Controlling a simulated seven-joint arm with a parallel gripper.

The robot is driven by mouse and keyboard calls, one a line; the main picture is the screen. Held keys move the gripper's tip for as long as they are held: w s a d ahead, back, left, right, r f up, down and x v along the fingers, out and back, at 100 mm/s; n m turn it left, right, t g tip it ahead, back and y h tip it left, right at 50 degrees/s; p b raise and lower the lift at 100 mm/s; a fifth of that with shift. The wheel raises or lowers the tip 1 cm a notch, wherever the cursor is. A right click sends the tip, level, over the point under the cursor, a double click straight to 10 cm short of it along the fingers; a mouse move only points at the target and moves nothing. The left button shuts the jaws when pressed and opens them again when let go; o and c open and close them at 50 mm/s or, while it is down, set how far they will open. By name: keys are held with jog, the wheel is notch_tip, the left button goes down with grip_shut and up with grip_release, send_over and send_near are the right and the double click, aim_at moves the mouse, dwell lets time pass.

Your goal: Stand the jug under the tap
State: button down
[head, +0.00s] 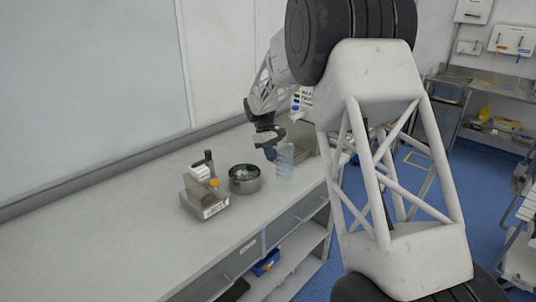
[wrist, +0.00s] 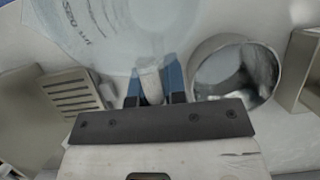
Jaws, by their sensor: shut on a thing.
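The jug (head: 285,162) is clear, with printed marks on its side. It fills the upper left of the wrist view (wrist: 100,35). My gripper (head: 268,143) is at the jug's left side in the head view. In the wrist view its blue fingers (wrist: 153,88) are shut on the jug's pale handle (wrist: 150,78). I cannot tell whether the jug's base touches the worktop. A slotted grey plate (wrist: 75,92) lies left of the handle in the wrist view. I cannot make out the tap; a beige housing (head: 304,138) behind the jug is partly hidden by my arm.
A round metal bowl (head: 245,180) stands close left of the jug; it is right of my fingers in the wrist view (wrist: 238,72). A grey device with an orange knob (head: 205,190) stands farther left. The worktop (head: 130,225) is clear toward the left front.

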jog(key=w+a, duration=0.1)
jog(key=w, duration=0.7)
jog(key=shift+w+a+f, duration=0.2)
jog(key=shift+w+f, duration=0.15)
jog(key=shift+f, duration=0.1)
jog(key=shift+f, duration=0.1)
jog(key=shift+f, duration=1.65)
jog(key=shift+f, duration=0.1)
jog(key=c, duration=1.2)
grip_release()
jog(key=shift+o, duration=0.2)
jog(key=v, duration=1.2)
